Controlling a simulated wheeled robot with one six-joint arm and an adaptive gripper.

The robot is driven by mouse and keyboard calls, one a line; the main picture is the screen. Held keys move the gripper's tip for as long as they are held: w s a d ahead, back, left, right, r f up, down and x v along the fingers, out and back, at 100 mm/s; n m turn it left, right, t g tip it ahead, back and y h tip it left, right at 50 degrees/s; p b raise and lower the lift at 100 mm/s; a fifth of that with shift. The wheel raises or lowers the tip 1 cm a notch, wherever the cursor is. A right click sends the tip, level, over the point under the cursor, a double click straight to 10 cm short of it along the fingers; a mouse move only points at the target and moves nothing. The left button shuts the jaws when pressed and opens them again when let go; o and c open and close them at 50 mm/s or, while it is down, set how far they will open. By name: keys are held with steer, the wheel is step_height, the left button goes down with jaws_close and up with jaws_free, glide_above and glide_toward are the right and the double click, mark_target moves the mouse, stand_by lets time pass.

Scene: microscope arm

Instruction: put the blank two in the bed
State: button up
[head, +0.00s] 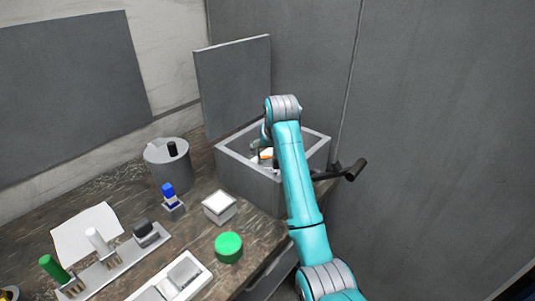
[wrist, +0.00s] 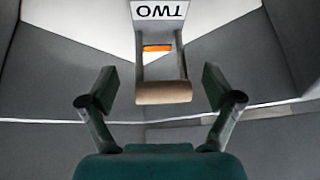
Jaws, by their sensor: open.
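In the wrist view, a white label reading TWO (wrist: 159,11) shows upside down at the top. Below it is a grey frame holding a small orange piece (wrist: 157,48) and a brown rounded bar (wrist: 163,92). I cannot tell for sure which part is the blank or the bed. My gripper (wrist: 158,88) is open, one finger on each side of the bar, with gaps on both sides and nothing held. In the head view, my gripper (head: 261,145) is low inside a grey open-topped box (head: 240,178), by an orange and white item (head: 266,154); my arm hides part of the box.
A black handle (head: 352,171) sticks out at the box's right. Left of the box are a grey canister (head: 168,170), a blue-topped piece (head: 170,197), a white-topped block (head: 220,206), a green disc (head: 229,247) and a rack (head: 115,265). Box walls surround my gripper.

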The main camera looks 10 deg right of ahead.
steer(key=v, duration=0.8)
steer(key=shift+r, duration=0.2)
steer(key=shift+s, duration=0.25)
